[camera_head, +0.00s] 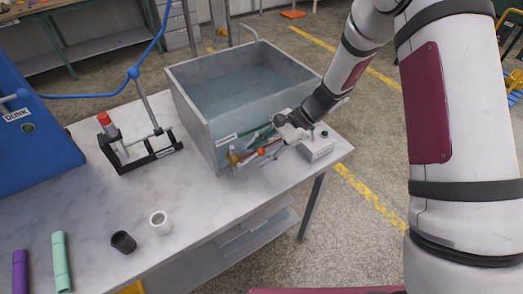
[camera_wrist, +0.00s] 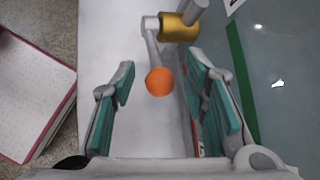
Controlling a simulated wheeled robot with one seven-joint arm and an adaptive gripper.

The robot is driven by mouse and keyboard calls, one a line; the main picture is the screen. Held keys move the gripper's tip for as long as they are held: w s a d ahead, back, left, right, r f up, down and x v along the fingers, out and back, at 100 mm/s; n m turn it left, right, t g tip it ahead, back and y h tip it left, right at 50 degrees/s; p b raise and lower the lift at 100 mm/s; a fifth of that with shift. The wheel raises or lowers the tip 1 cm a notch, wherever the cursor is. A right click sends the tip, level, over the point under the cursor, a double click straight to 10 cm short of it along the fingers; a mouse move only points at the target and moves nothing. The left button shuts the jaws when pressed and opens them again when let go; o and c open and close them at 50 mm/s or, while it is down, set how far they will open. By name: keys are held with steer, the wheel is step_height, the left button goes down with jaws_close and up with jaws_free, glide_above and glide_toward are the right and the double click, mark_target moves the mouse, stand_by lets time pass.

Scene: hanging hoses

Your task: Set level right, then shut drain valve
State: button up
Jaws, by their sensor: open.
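The grey tank (camera_head: 188,112) stands on the bench, with water (camera_head: 240,90) inside. The drain valve (camera_head: 234,157) is a brass body low at the tank's front corner; it also shows at the top of the wrist view (camera_wrist: 178,28). Its grey lever (camera_wrist: 151,50) ends in an orange ball (camera_wrist: 159,82). My gripper (camera_wrist: 160,75) is open, its teal-padded fingers on either side of the ball, with gaps visible on both sides. In the head view my gripper (camera_head: 266,143) is beside the tank's front wall, partly hiding the lever. A green stripe (camera_wrist: 240,75) runs along the tank wall.
A white box (camera_head: 317,147) sits on the bench right of my gripper. A black stand (camera_head: 140,150) with a red-capped part is left of the tank. Black (camera_head: 123,242) and white (camera_head: 160,222) cups and teal (camera_head: 61,262) and purple (camera_head: 20,272) tubes lie at front left.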

jaws_close()
steer(key=shift+w+d+f+g+y+b, duration=0.15)
steer(key=shift+f+y+b, duration=0.15)
steer(key=shift+b, duration=0.3)
steer(key=shift+w+d+f+g+y+b, duration=0.1)
steer(key=shift+f+g+y+b, duration=0.1)
steer(key=shift+f+b, duration=0.25)
steer(key=shift+f+m+g+y+b, duration=0.35)
steer(key=shift+y+b, duration=0.45)
steer(key=shift+b, duration=0.3)
steer(key=shift+s+r, duration=0.1)
jaws_free()
